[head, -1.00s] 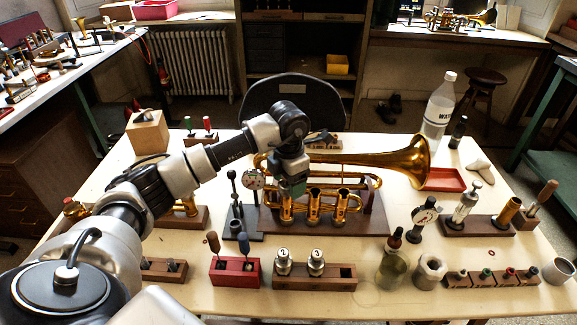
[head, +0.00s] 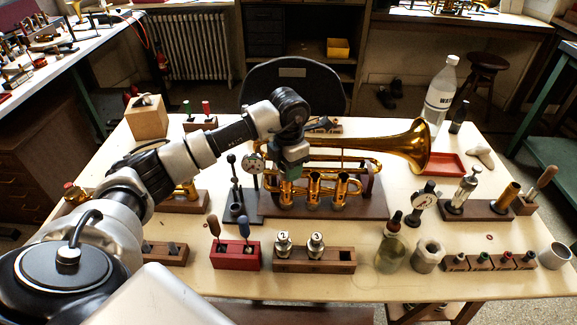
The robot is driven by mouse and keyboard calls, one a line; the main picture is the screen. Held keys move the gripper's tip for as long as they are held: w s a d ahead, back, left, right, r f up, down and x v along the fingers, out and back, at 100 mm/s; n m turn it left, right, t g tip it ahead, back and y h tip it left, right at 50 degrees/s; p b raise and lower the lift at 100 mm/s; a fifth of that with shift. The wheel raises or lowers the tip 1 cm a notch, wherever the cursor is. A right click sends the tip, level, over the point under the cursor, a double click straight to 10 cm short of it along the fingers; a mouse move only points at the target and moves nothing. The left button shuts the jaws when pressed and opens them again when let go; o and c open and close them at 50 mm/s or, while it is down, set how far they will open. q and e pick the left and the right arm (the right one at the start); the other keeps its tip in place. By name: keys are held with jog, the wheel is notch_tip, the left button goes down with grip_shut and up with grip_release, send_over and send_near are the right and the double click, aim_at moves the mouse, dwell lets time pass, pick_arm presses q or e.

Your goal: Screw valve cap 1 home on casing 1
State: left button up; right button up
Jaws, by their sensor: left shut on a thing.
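The brass trumpet (head: 365,160) lies across its wooden stand (head: 345,207), bell to the right. Its three valve casings stand upright in a row. Casing 1 (head: 286,192) is the leftmost, directly below my left gripper (head: 291,172). The gripper points down and is shut at the casing's top. Valve cap 1 cannot be made out; the fingers and wrist hide that spot. I cannot tell how the cap sits on the casing. My right gripper is not in view.
A wooden block (head: 300,266) with parts marked 2 and 3 stands in front. A red block (head: 235,262) with tools is left of it.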

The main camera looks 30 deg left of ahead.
pick_arm(q)
jog(key=m+b, duration=0.1)
jog(key=m, duration=0.2)
jog(key=shift+f, duration=0.1)
jog(key=shift+s+d+m+b, duration=0.1)
jog(key=shift+m+b, duration=0.2)
jog(key=shift+m, duration=0.8)
jog(key=m+b, duration=0.1)
jog(key=m, duration=0.1)
jog(key=shift+m, duration=0.3)
jog(key=shift+s+d+m+b, duration=0.1)
jog(key=shift+m+b, duration=0.25)
jog(key=shift+m, duration=0.85)
jog(key=m+b, duration=0.1)
jog(key=m, duration=0.1)
jog(key=shift+m, duration=0.3)
jog(key=shift+s+m, duration=0.15)
jog(key=shift+m, duration=1.15)
